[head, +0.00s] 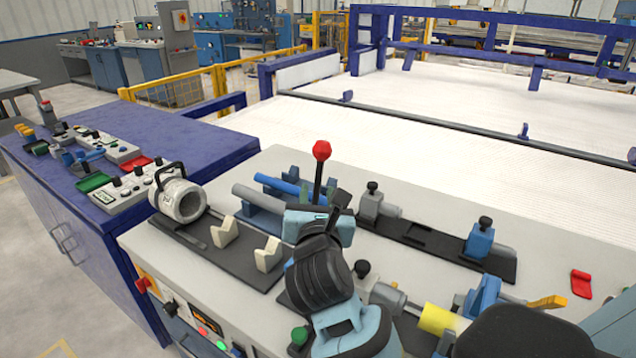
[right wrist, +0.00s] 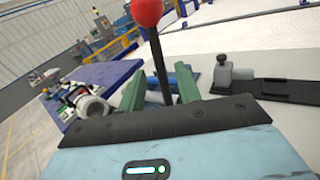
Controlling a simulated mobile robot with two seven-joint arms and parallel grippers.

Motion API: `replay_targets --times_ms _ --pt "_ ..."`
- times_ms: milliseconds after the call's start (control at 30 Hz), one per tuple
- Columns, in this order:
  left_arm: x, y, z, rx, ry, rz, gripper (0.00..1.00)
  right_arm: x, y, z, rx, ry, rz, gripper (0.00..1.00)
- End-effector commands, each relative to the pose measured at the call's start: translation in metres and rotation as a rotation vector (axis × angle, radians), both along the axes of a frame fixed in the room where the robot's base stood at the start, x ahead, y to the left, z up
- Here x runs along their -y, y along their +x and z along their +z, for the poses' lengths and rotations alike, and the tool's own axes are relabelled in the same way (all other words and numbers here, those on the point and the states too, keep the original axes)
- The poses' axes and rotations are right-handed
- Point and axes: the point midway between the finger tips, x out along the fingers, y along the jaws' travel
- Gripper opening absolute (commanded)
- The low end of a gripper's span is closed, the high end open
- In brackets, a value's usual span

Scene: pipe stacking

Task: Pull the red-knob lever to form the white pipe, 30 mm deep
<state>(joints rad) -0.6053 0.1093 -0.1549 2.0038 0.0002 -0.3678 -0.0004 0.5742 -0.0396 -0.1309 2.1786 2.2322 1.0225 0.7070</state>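The lever has a red knob (head: 321,151) on a thin black shaft that stands nearly upright on the grey bench. In the right wrist view the red knob (right wrist: 146,12) is at the top. My right gripper (head: 318,207) is at the shaft, below the knob. In the right wrist view its green fingers are apart, with the shaft between them and gaps at both sides. The gripper body hides the lever's base. My left gripper is not in view.
A blue pipe (head: 277,186) lies behind the gripper. Two cream V-supports (head: 225,232) stand left of it. A black rail (head: 425,236) with clamps lies to the right. A yellow pipe piece (head: 437,320) is near the front. The bench's back right is clear.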

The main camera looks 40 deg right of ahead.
Motion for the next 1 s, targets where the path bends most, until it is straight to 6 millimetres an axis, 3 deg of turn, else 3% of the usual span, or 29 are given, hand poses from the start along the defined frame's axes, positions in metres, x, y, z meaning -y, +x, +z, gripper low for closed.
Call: replay_targets --times_ms 300,667,900,1000 --pt "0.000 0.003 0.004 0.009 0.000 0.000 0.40 0.021 0.031 0.001 0.000 -0.001 0.000 0.34" --pt "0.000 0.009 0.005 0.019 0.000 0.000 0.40 0.024 0.035 0.000 -0.001 -0.001 0.000 0.34" --pt "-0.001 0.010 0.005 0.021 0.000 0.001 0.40 0.024 0.035 0.000 -0.001 -0.001 0.000 0.02" --pt "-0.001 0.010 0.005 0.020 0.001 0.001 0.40 0.024 0.034 0.000 -0.001 -0.001 0.000 0.00"
